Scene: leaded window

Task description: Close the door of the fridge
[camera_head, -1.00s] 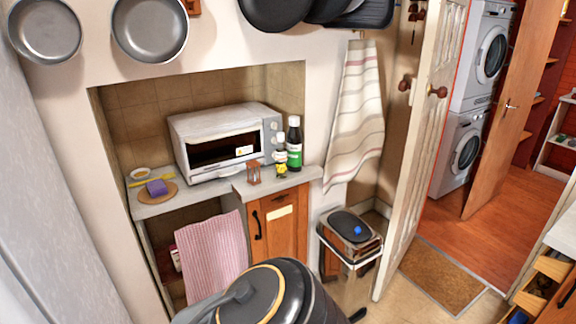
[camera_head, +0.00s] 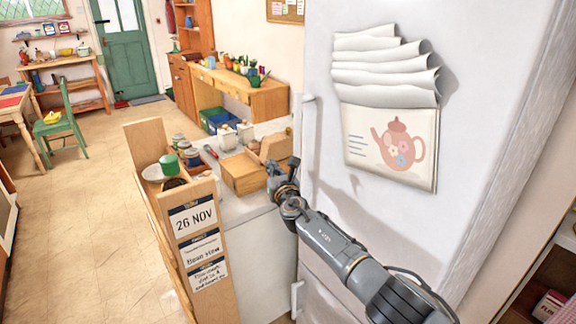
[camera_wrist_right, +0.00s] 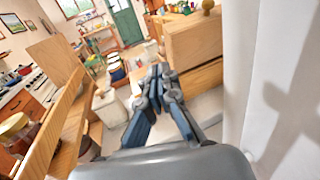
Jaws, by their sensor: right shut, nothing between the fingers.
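The fridge (camera_head: 400,230) is a tall white body filling the right of the head view, with a hanging teapot picture and paper sheets on its face. A pale vertical handle (camera_head: 308,130) runs along its left edge, and a lower handle (camera_head: 297,298) shows beneath. I cannot tell how far its door stands open. My right gripper (camera_head: 281,172) is shut and empty, just left of that edge, with my forearm across the white face. In the right wrist view its fingertips (camera_wrist_right: 159,74) meet, and a white panel (camera_wrist_right: 236,70) stands close on the right. My left gripper is out of view.
A counter (camera_head: 258,218) left of the fridge holds a wooden box (camera_head: 240,174), jars and a wooden rack (camera_head: 195,235) with cards. A green chair (camera_head: 62,122) and a table stand at far left. The tiled floor (camera_head: 90,225) in between is clear.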

